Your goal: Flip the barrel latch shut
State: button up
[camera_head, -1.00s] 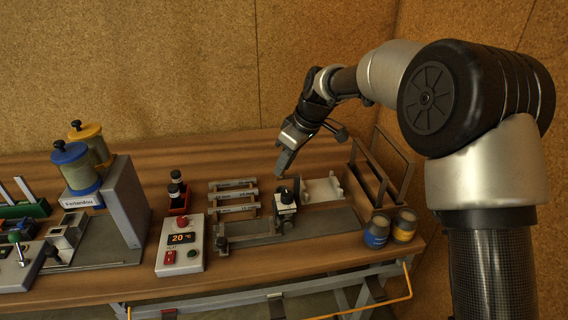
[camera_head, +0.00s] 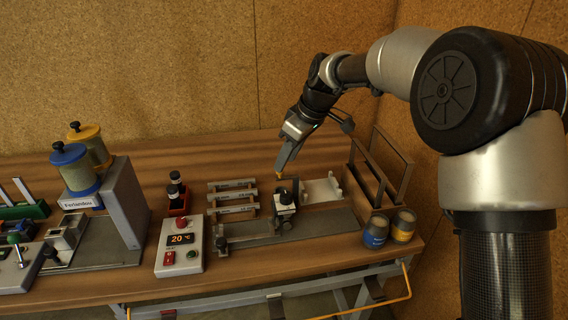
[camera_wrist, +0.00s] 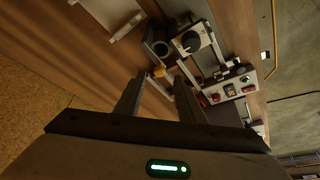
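A small fixture with a black knob (camera_head: 286,196) on a light block stands on a grey base plate (camera_head: 310,226). A small orange-brass piece (camera_head: 280,176) shows behind the knob, right below my fingertips; I take it to be the latch lever, but its exact position is unclear. In the wrist view the orange piece (camera_wrist: 158,71) lies just beyond and between the fingertips, beside a dark round barrel (camera_wrist: 158,48) and the knob (camera_wrist: 192,42). My gripper (camera_head: 281,168) points down over it. The wrist view shows my gripper (camera_wrist: 160,84) open, with nothing visibly held.
A white bracket (camera_head: 322,190) and a brown upright frame (camera_head: 382,175) stand to the right. Two small jars (camera_head: 390,229) are at the front right. A rack of bars (camera_head: 233,197) and a control box reading 20 °C (camera_head: 181,245) lie left. The bench behind is clear.

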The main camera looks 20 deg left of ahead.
jog(key=p+v, duration=0.1)
jog(key=v, duration=1.3)
jog(key=shift+d+r, duration=0.1)
jog(key=s+d+r+m+t+h+p, duration=0.15)
jog(key=s+d+r+m+p, duration=0.3)
jog(key=d, duration=0.55)
jog(key=s+d+r+m+t+h+p, duration=0.1)
jog(key=s+d+r+m+t, duration=0.1)
jog(key=s+d+r+m, duration=0.45)
jog(key=s+d+f+m+t+h+p, duration=0.1)
jog(key=s+d+f+m+h+p, duration=0.1)
jog(key=s+d, duration=1.2)
notch_tip(320, 180, down, 3)
jog(key=shift+s+d+r+m+p, duration=0.2)
jog(key=shift+s+d+m+p, duration=0.2)
jog(key=shift+m+p, duration=0.55)
jog(key=shift+m, duration=0.25)
